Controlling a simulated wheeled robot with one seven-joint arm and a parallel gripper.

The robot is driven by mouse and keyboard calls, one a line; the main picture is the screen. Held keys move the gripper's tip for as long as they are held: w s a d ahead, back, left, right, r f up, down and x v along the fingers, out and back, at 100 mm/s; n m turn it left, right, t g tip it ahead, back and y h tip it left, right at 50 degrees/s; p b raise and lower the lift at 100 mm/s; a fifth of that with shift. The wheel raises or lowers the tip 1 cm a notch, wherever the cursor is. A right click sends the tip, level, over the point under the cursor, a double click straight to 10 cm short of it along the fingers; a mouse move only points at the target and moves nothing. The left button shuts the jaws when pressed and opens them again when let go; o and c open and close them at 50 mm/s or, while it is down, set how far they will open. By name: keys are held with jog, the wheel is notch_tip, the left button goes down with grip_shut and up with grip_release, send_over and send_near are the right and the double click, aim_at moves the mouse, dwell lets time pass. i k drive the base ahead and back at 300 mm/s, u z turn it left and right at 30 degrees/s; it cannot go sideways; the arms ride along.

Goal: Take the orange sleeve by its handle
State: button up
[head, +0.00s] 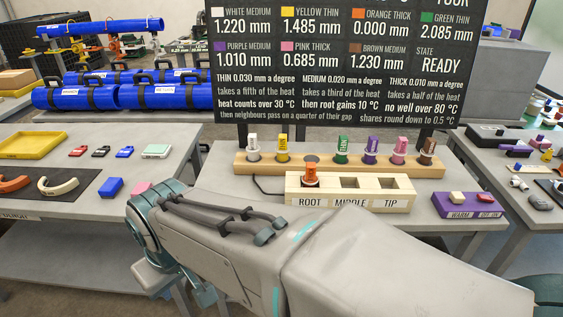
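The orange sleeve (311,174) stands upright in the ROOT slot of a pale wooden block (350,190) labelled ROOT, MIDDLE and TIP. Its top part sticks up above the block; its lower part is hidden in the slot. The MIDDLE and TIP slots look empty. My gripper (178,284) hangs at the lower left, in front of the table edge, well left of the sleeve and apart from it. It points downward and my wrist partly hides it, so its opening is unclear. I see nothing held in it.
Behind the block, a wooden rack (262,165) holds several coloured sleeves in a row. A dark sign (340,60) stands behind it and shows orange thick at 0.000 mm. My forearm crosses the front of the table.

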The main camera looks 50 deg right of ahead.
aim_at(310, 179)
jog(key=z, duration=0.9)
jog(key=i, duration=0.8)
jog(key=z, duration=0.9)
